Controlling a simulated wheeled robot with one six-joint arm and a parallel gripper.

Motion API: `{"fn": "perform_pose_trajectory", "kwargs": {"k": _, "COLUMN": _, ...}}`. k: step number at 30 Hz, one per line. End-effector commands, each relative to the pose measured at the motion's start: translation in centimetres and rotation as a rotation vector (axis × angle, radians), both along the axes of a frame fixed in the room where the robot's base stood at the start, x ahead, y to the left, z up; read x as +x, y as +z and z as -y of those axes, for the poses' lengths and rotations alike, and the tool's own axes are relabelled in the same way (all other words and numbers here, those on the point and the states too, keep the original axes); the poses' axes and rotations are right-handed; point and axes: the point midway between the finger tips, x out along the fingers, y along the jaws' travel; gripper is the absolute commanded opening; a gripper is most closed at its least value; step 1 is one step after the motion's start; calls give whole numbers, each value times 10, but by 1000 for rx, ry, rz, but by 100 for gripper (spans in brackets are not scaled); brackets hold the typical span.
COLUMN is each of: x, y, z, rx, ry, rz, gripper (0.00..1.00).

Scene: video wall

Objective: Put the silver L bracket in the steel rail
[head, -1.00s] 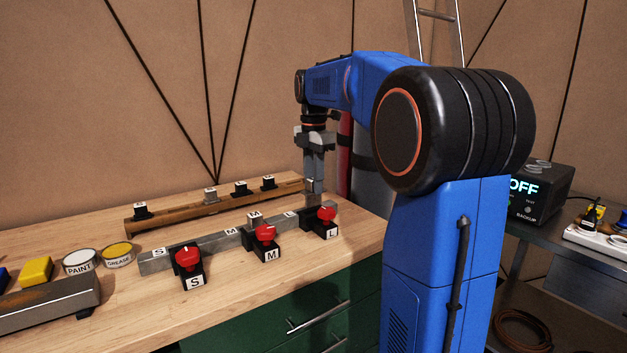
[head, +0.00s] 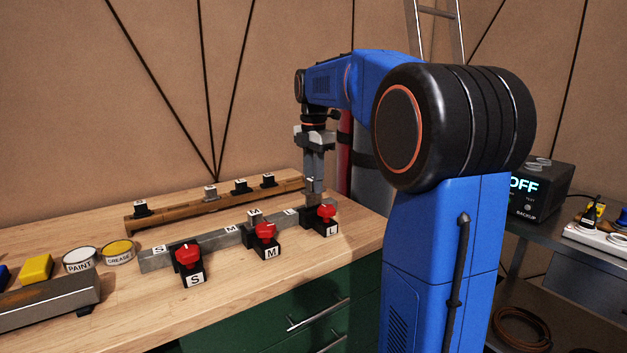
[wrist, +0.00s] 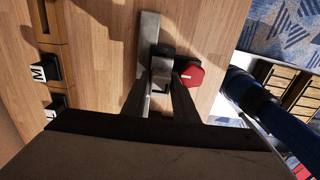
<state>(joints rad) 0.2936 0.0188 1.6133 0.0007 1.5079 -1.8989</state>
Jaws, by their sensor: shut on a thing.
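My gripper (head: 314,183) points straight down over the right end of the steel rail (head: 187,252). It is shut on the silver L bracket (head: 313,197), which also shows between the fingers in the wrist view (wrist: 161,70). The bracket is upright, at the rail near the red L clamp knob (head: 326,211). The fingers partly hide it, and I cannot tell whether it is fully seated. The rail runs away from it in the wrist view (wrist: 148,32). A silver M bracket (head: 254,219) stands at the rail's middle.
Red knobs M (head: 265,233) and S (head: 188,256) stand along the rail's front. A brown rail (head: 180,216) behind carries several black and silver brackets. Paint (head: 79,261) and grease (head: 118,251) tins stand at left.

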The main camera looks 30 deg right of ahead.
Motion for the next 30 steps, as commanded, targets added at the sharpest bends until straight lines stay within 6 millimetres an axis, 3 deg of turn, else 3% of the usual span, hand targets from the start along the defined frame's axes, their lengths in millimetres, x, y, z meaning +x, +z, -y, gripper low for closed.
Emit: {"fn": "perform_pose_trajectory", "kwargs": {"k": 30, "x": 0, "y": -11, "z": 0, "rx": 0, "ry": 0, "rz": 0, "gripper": 0}}
